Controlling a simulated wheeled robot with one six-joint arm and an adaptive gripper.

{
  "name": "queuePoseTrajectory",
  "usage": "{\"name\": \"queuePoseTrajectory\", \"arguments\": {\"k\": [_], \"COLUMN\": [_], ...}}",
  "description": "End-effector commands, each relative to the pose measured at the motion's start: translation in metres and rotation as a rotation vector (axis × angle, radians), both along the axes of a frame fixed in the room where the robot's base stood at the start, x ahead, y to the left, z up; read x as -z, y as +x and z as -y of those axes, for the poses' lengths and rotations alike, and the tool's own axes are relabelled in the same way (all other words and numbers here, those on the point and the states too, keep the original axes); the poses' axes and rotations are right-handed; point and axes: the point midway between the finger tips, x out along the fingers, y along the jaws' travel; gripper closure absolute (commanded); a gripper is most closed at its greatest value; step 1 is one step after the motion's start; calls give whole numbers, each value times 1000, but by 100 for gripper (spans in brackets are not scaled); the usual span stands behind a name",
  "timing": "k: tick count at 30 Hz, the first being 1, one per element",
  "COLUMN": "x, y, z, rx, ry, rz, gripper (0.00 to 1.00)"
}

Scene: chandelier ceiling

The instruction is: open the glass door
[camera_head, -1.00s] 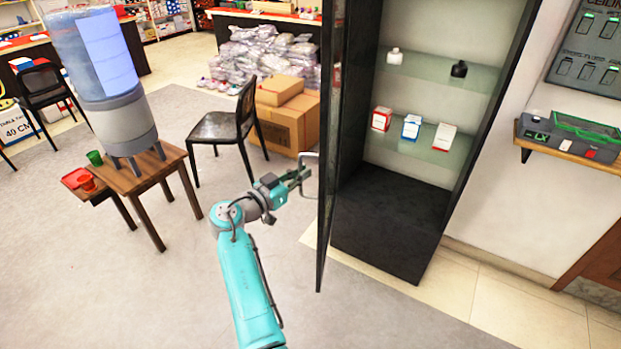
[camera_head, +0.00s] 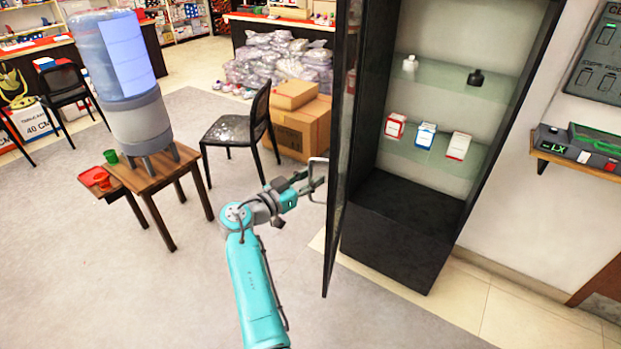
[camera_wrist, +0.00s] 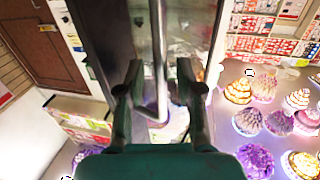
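The glass door (camera_head: 341,160) has a dark frame and stands swung out from the black cabinet (camera_head: 400,222), seen nearly edge-on in the head view. Its metal bar handle (camera_head: 325,178) sticks out on the left face. My gripper (camera_head: 311,182) is at the handle. In the wrist view, the handle (camera_wrist: 157,50) runs between the two fingers of my gripper (camera_wrist: 158,75).
A black chair (camera_head: 235,130) and cardboard boxes (camera_head: 300,125) stand behind my gripper. A wooden table (camera_head: 150,175) with a water dispenser (camera_head: 120,70) is at left. Floor between is clear.

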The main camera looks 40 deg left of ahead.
Motion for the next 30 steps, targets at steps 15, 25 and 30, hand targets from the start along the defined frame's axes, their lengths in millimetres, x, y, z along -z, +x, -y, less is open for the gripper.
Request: {"name": "queuePoseTrajectory", "arguments": {"k": [15,25,30], "x": [1,1,4], "y": [-65,-74,-72], "z": [-10,-12,-9], "rx": [-1,-1,-1], "ry": [-1,-1,-4], "rz": [-1,0,-4], "gripper": [64,64,89]}}
